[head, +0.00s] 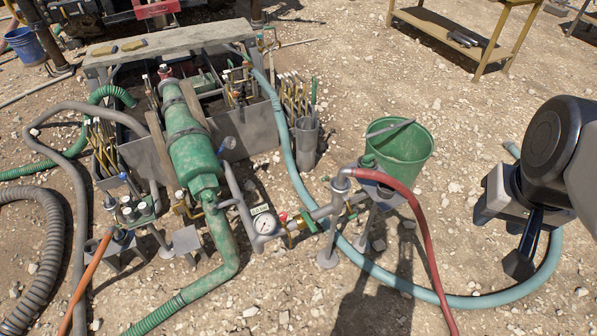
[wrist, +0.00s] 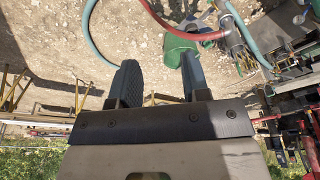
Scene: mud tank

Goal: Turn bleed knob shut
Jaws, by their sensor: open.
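A round white pressure gauge (head: 264,223) sits on the grey pipe manifold in the lower middle of the head view. A small red knob (head: 283,216) is beside it on the right, near brass fittings; I cannot tell for certain that this is the bleed knob, or how far it is turned. My gripper (head: 521,262) hangs at the far right of the head view, well apart from the manifold. In the wrist view its two dark fingers (wrist: 158,82) are spread with nothing between them. The knob is not clear in the wrist view.
A green bucket (head: 402,150) stands between the manifold and my arm. A red hose (head: 417,225) arches down from the pipe elbow, and a pale blue hose (head: 470,300) loops below my gripper. A wooden table (head: 445,32) stands behind. Gravel at right is open.

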